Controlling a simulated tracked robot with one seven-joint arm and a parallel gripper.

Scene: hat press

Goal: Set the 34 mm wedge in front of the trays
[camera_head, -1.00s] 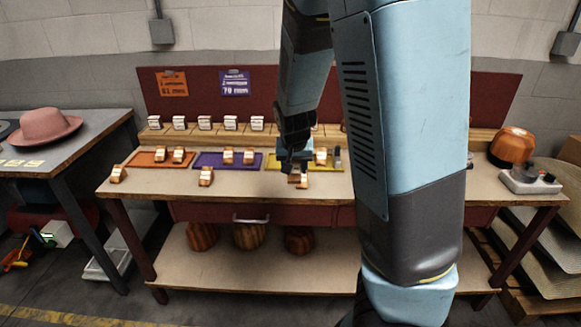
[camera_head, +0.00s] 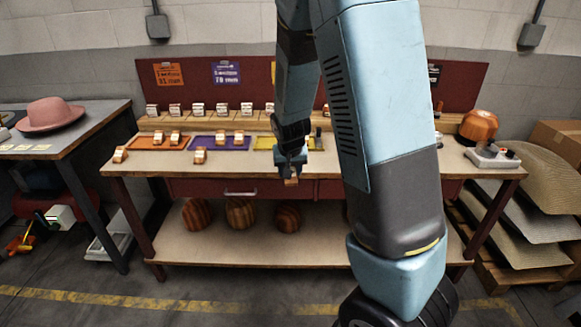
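My gripper (camera_head: 291,172) hangs over the front edge of the workbench, its fingers around an orange-brown wedge (camera_head: 291,181). The held wedge appears clear of the bench top. Behind it lie the orange tray (camera_head: 143,144), the purple tray (camera_head: 204,143) and the yellow tray (camera_head: 263,143). The gripper and arm partly hide the yellow tray. One loose wedge (camera_head: 200,156) stands in front of the purple tray, another (camera_head: 120,154) left of the orange tray. No size marking is readable on the held wedge.
A row of white-labelled blocks (camera_head: 197,109) stands on a ledge behind the trays. A control box (camera_head: 492,157) and a wooden hat form (camera_head: 478,126) are at the bench's right. Bare bench top (camera_head: 240,165) lies in front of the trays. My arm hides the right-middle part.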

